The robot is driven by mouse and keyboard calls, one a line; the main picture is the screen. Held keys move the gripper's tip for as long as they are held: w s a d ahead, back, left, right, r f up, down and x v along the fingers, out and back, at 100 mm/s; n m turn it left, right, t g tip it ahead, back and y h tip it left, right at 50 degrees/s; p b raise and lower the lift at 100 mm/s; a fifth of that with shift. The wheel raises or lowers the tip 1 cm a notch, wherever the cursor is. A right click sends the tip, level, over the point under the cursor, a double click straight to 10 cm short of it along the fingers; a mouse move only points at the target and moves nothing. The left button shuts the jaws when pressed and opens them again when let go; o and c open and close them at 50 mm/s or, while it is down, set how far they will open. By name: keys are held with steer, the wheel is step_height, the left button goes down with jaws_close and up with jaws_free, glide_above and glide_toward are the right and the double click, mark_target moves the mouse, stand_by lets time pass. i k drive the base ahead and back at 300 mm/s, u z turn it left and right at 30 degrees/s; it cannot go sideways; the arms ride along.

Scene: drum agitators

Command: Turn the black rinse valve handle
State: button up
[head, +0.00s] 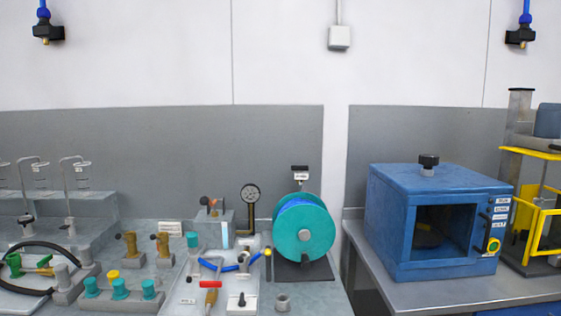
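No label reading "rinse" is legible, so I cannot tell which black handle is the rinse valve. A black knob (428,160) sits on top of the blue cabinet (390,215). A small black-topped valve (241,300) stands at the front of the left bench, and a dark knob (26,220) tops a fitting at far left. My gripper is not in view.
The left bench holds brass fittings (130,243), teal knobs (120,289), a red-handled tool (211,297), a black hose (40,245) and a gauge (250,193). A gap separates it from the right bench (440,293). A yellow-framed apparatus (540,222) stands at far right.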

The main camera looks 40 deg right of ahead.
mark_target(299, 169)
steer(key=u, duration=0.45)
steer(key=i, duration=1.2)
